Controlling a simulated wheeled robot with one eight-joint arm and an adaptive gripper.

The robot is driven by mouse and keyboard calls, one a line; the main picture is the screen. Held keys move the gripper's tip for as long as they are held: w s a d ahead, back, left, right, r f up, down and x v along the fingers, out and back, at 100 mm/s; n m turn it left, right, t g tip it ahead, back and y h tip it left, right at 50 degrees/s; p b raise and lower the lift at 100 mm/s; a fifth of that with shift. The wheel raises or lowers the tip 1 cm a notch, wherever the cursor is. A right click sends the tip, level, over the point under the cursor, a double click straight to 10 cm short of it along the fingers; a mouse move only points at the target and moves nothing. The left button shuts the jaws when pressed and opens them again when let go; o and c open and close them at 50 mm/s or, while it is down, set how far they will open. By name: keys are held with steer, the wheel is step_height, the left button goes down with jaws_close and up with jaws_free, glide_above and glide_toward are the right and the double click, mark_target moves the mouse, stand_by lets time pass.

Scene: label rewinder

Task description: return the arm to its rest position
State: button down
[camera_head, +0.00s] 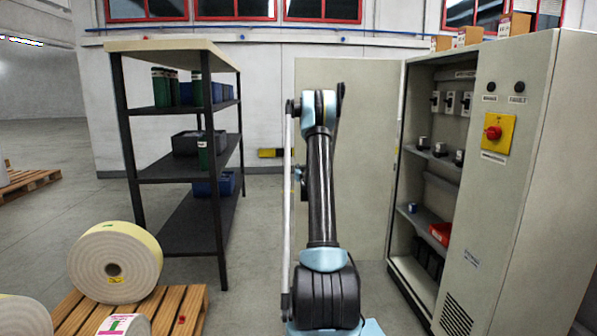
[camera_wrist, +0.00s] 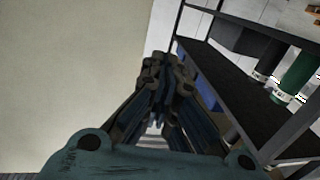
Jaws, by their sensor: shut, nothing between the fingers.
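My arm (camera_head: 320,190) stands upright in the middle of the head view, in front of the open cabinet door. My gripper (camera_wrist: 163,75) shows in the wrist view with its dark fingers together and nothing between them. It points toward a gap between a pale flat surface on the left and the dark shelf rack on the right. In the head view the fingers are mostly hidden behind the arm.
A shelf rack (camera_head: 129,150) with bottles and bins stands to the left. The open grey cabinet (camera_head: 508,180) with a red button on a yellow plate (camera_head: 493,133) stands close on the right. A large label roll (camera_head: 90,262) sits on a wooden pallet (camera_head: 185,308) at lower left.

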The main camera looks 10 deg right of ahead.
steer(key=s+a+r+n+g+y, duration=0.3)
steer(key=s+a+r+y, duration=0.2)
steer(key=s+a+r, duration=0.7)
steer(key=s+a+f+g, duration=0.1)
steer(key=s+a, duration=0.2)
steer(key=s, duration=0.4)
steer(key=s+a+n+g+y, duration=0.1)
steer(key=s+a+g, duration=0.15)
steer(key=s, duration=0.35)
steer(key=s+a+f+g, duration=0.1)
steer(key=s+a, duration=0.3)
steer(key=s, duration=0.3)
steer(key=s+a+f+m+g+h, duration=0.1)
steer(key=s+f+g, duration=0.15)
steer(key=s, duration=0.85)
steer(key=s+f+g+h, duration=0.15)
steer(key=s+f, duration=0.25)
steer(key=s, duration=0.7)
steer(key=s+d+f+m+g+h, duration=0.1)
steer(key=s+f, duration=0.4)
steer(key=s, duration=0.5)
steer(key=s+d+f+m+g+h, duration=0.1)
steer(key=s+d+f, duration=0.4)
steer(key=s, duration=0.6)
steer(key=shift+d+f+m+g+h, duration=0.2)
steer(key=shift+f+m+g+h, duration=0.25)
steer(key=shift+g+h, duration=0.5)
steer(key=shift+d, duration=0.1)
